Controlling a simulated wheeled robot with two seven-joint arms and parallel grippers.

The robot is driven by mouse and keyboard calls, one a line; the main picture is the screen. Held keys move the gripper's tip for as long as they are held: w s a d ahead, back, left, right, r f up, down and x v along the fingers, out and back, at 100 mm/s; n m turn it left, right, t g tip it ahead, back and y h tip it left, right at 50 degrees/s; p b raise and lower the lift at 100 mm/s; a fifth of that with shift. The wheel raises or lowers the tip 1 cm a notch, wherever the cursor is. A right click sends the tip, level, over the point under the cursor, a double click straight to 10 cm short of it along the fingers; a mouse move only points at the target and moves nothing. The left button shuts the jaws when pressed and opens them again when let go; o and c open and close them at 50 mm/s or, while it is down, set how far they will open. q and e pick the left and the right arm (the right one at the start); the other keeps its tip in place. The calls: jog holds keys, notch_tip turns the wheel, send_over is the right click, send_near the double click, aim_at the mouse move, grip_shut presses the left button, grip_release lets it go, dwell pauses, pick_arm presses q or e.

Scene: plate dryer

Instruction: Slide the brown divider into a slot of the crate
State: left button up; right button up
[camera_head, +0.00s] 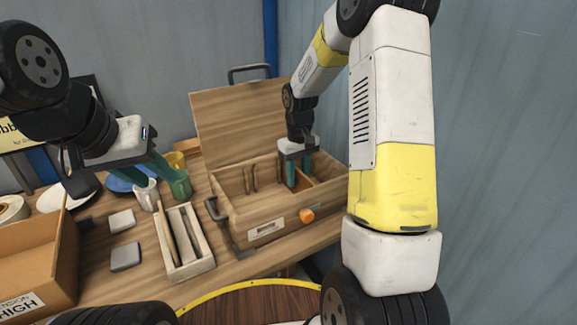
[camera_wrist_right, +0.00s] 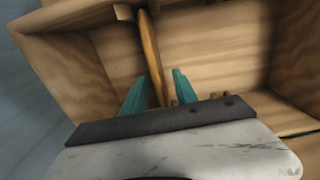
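The crate (camera_head: 275,213) is a wooden box with its lid (camera_head: 235,115) raised at the back. My right gripper (camera_head: 297,182) reaches down into its right part. The brown divider (camera_head: 308,183) stands inside the crate at this gripper. In the right wrist view, the divider (camera_wrist_right: 151,55) runs between the two teal fingers of my right gripper (camera_wrist_right: 158,88). A gap shows on each side of it, so the gripper is open around it. The divider's far end meets the crate wall near a small wooden block (camera_wrist_right: 124,12). Its lower edge is hidden. My left gripper (camera_head: 168,178) is open above the cups.
A narrow wooden tray (camera_head: 205,262) with long strips stands left of the crate. A white cup (camera_head: 146,194), grey blocks (camera_head: 125,257) and a cardboard box (camera_head: 40,255) lie further left. The crate has a dark side handle (camera_head: 222,218) and an orange knob (camera_head: 307,215).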

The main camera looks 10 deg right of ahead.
notch_tip(320, 180, up, 8)
jog(key=shift+f, duration=0.1)
dwell(0.5)
